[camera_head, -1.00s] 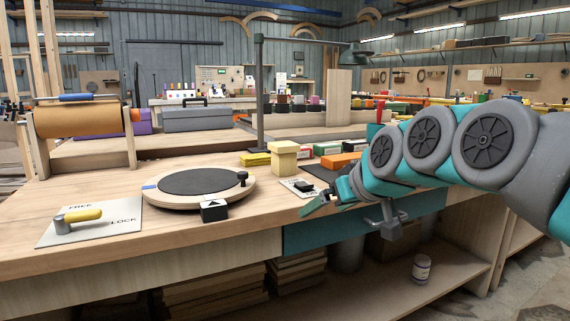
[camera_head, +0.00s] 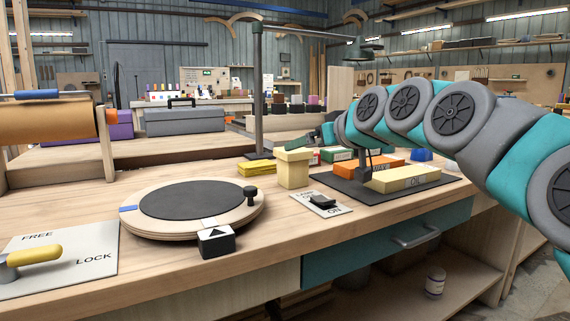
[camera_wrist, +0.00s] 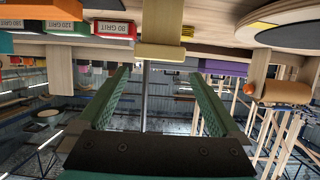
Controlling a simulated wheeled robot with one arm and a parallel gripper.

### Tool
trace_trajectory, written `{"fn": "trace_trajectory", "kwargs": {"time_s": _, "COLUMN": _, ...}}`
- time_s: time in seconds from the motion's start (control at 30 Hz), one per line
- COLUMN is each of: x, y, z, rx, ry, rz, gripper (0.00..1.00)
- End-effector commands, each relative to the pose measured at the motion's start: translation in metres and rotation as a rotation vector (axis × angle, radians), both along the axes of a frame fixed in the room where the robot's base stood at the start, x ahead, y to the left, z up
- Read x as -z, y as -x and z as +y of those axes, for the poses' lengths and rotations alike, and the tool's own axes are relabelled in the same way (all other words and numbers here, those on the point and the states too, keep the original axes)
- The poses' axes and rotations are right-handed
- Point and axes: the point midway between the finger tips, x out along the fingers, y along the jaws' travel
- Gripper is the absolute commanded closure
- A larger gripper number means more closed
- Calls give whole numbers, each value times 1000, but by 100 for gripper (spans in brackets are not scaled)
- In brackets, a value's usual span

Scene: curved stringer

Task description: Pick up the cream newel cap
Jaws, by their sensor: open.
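The cream newel cap (camera_head: 294,170) stands upright on the workbench, a squared post with a wider flat top. It also shows upside down in the wrist view (camera_wrist: 160,52), ahead of the fingertips and between their lines. My gripper (camera_head: 318,143) is raised in the head view, just right of the cap's top and at about its height or a little above. In the wrist view my gripper (camera_wrist: 158,75) has its two green fingers wide apart with nothing between them. The cap appears apart from both fingers.
A round turntable (camera_head: 192,206) lies left of the cap, with a black-and-white arrow block (camera_head: 216,241) in front. A switch plate (camera_head: 321,204) is in front of the cap. Yellow pads (camera_head: 256,167) lie behind it. A dark mat (camera_head: 440,184) bearing a pale yellow block (camera_head: 403,178) is right.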

Motion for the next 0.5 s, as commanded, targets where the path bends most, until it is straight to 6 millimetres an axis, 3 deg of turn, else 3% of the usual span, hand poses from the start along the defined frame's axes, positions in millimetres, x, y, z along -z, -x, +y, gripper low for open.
{"fn": "trace_trajectory", "kwargs": {"time_s": 0.5, "x": 22, "y": -49, "z": 33, "rx": -1, "ry": 0, "rz": 1, "gripper": 0}}
